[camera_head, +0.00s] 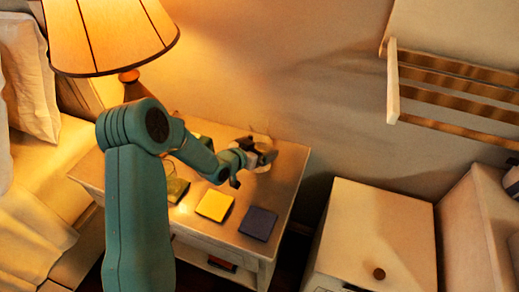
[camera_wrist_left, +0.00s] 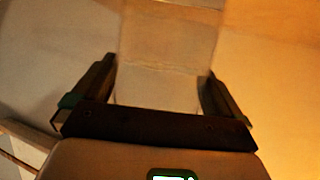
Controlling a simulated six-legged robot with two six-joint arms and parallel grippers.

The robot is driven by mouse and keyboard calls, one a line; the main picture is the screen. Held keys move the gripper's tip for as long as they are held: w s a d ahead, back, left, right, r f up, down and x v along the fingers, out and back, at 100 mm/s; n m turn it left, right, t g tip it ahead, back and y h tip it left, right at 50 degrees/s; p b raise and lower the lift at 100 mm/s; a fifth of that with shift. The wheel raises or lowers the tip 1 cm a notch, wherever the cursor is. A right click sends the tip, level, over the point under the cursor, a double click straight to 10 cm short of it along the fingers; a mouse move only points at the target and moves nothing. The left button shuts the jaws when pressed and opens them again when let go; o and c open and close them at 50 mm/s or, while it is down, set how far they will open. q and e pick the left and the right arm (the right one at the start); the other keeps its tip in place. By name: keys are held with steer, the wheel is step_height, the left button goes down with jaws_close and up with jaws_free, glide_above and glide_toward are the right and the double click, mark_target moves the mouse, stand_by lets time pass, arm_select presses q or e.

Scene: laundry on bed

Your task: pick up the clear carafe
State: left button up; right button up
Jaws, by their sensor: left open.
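The clear carafe (camera_head: 262,166) stands at the back right of the nightstand (camera_head: 287,160) in the head view, mostly hidden behind my left gripper (camera_head: 256,161). In the left wrist view, the see-through carafe (camera_wrist_left: 165,55) fills the space between the two fingers of the left gripper (camera_wrist_left: 160,92). The fingers are open, one on each side of it. I cannot tell whether either finger touches it. My right gripper is not in view.
A yellow square (camera_head: 214,206) and a dark blue square (camera_head: 257,223) lie at the nightstand's front. A greenish glass (camera_head: 176,188) is partly hidden by my left arm. A lit lamp (camera_head: 108,35) stands behind left. A white cabinet (camera_head: 372,235) stands right, below a wall rack (camera_head: 455,85).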

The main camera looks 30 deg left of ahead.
arm_select(q)
steer(key=shift+c, duration=0.9)
steer(key=shift+w+r, duration=0.1)
steer(key=c, duration=1.2)
steer(key=shift+r, duration=0.1)
